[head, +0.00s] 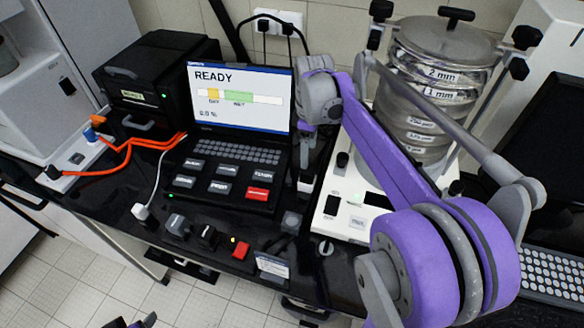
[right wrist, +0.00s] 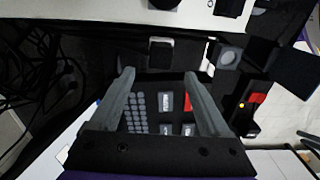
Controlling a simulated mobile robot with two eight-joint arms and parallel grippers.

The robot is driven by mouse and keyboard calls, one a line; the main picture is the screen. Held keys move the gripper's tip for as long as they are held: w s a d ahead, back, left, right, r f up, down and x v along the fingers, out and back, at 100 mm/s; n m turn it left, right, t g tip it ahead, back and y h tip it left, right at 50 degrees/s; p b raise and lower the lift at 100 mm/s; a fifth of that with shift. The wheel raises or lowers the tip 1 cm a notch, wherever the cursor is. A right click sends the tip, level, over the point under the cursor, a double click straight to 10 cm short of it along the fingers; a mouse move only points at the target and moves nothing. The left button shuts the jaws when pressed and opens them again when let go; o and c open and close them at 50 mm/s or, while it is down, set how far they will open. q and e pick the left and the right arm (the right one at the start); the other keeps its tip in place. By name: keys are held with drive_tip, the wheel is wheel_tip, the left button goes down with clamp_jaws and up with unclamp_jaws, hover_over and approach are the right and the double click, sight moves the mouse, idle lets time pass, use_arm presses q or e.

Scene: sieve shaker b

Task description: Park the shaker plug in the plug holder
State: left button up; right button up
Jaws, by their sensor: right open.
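My right gripper (right wrist: 163,100) is open, with nothing visible between its two grey fingers. In the head view it points down between the laptop and the sieve shaker (head: 428,85). A small dark, pale-edged block (right wrist: 160,52) lies just beyond the fingertips, apart from them; in the head view it shows as a small pale-and-dark piece (head: 306,184). I cannot tell whether it is the shaker plug or the plug holder. A white plug-like piece (head: 141,211) on a white cable lies at the front left of the bench. Only dark tips, perhaps my left gripper (head: 135,322), show at the bottom edge.
The laptop (head: 240,85) reads READY. A grey button box (head: 291,222), a red-topped piece (head: 240,250) and a small card (head: 272,266) stand near the front edge. Orange cables (head: 135,145) run left to a white power strip (head: 75,160). A black printer-like box (head: 150,80) stands behind.

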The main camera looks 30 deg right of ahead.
sight(308, 170)
drive_tip(key=shift+s, duration=0.25)
drive_tip(key=shift+w+f+b, duration=0.1)
drive_tip(key=shift+f+b, duration=0.25)
drive_tip(key=shift+f, duration=0.25)
wheel_tip(308, 170, down, 6)
drive_tip(key=b, duration=0.3)
drive_tip(key=shift+f+b, duration=0.25)
drive_tip(key=shift+b, duration=0.05)
drive_tip(key=shift+f+b, duration=0.3)
drive_tip(key=shift+f, duration=0.35)
use_arm(q)
wheel_tip(308, 170, down, 6)
drive_tip(key=s, duration=0.2)
drive_tip(key=shift+s+f+g, duration=0.2)
drive_tip(key=shift+s+g, duration=0.1)
drive_tip(key=shift+r, duration=0.15)
use_arm(e)
drive_tip(key=shift+c, duration=0.2)
clamp_jaws()
